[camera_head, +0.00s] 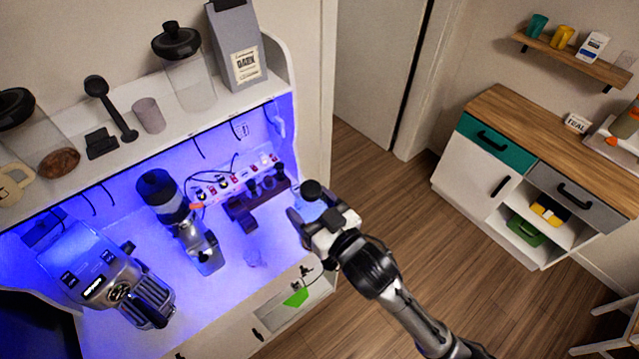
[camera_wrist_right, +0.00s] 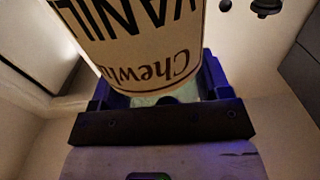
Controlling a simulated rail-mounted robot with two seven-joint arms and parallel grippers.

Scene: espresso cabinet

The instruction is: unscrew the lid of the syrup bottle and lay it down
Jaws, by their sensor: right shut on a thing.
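My right gripper (camera_head: 316,214) is at the right end of the blue-lit cabinet counter. It is shut on the syrup bottle, whose cream label (camera_wrist_right: 150,40) with "VANIL" and "Chewl" lettering fills the top of the right wrist view, upside down. The jaws (camera_wrist_right: 165,98) sit around the bottle's label. In the head view a dark round top, apparently the bottle's lid (camera_head: 311,188), shows just above the gripper. The gripper hides most of the bottle there, and I cannot tell whether it touches the counter. The left gripper is out of view.
An espresso machine (camera_head: 105,278) and a grinder (camera_head: 180,220) stand on the counter (camera_head: 225,283). A dark stand with tools (camera_head: 258,200) and a power strip (camera_head: 232,178) lie behind. Jars and a coffee bag (camera_head: 236,45) line the shelf above. Some counter at the front is clear.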

